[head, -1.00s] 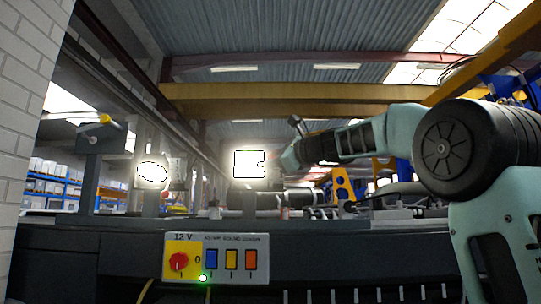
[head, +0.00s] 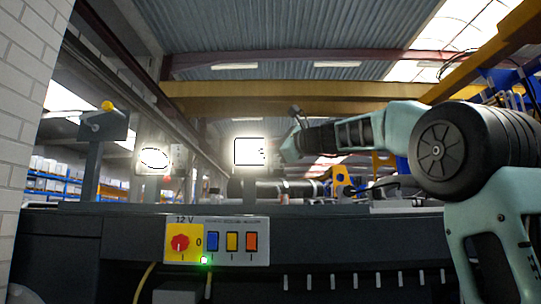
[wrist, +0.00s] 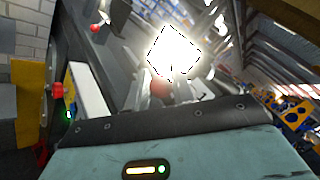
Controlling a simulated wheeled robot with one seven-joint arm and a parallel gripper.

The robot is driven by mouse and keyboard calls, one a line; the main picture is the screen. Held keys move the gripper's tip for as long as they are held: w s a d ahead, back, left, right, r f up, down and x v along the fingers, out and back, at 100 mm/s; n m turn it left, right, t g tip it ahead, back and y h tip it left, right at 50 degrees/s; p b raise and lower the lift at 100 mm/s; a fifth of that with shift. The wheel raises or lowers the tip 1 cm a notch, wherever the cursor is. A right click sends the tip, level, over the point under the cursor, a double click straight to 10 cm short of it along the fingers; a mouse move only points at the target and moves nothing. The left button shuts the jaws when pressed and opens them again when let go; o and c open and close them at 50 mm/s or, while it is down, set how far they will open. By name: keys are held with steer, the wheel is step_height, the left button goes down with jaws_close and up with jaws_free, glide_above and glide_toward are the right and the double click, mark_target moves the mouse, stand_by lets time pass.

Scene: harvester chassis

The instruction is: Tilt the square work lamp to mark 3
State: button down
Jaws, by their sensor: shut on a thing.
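The square work lamp (head: 249,151) glows white above the chassis rail in the head view. In the wrist view it is a bright tilted square (wrist: 173,51), straight ahead of my gripper. My gripper (head: 276,147) reaches in from the right and is at the lamp's right edge in the head view. A red round knob (wrist: 160,87) shows just below the lamp in the wrist view, between my fingers, and my gripper is shut on it. Glare hides the lamp's edges and joint. I cannot read any tilt marks.
A round lit lamp (head: 154,159) and a grey box with a yellow knob (head: 103,126) stand to the left. A 12 V panel (head: 217,241) with a red rotary switch (head: 180,243), coloured rockers and a green light is on the chassis front.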

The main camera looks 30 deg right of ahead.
step_height(320, 180, down, 6)
steer(key=w+d+n+t+y+b, duration=0.1)
steer(key=n+b, duration=0.4)
steer(key=b, duration=1)
steer(key=shift+w+d+f+t+y, duration=0.25)
steer(key=shift+w+t+y, duration=0.3)
steer(key=shift+t+y, duration=0.2)
steer(key=shift+w+d, duration=0.1)
steer(key=c, duration=1.2)
jaws_free()
steer(key=shift+d+f, duration=0.1)
steer(key=shift+c, duration=0.2)
steer(key=b+v, duration=0.9)
steer(key=v, duration=0.8)
steer(key=shift+s, duration=0.25)
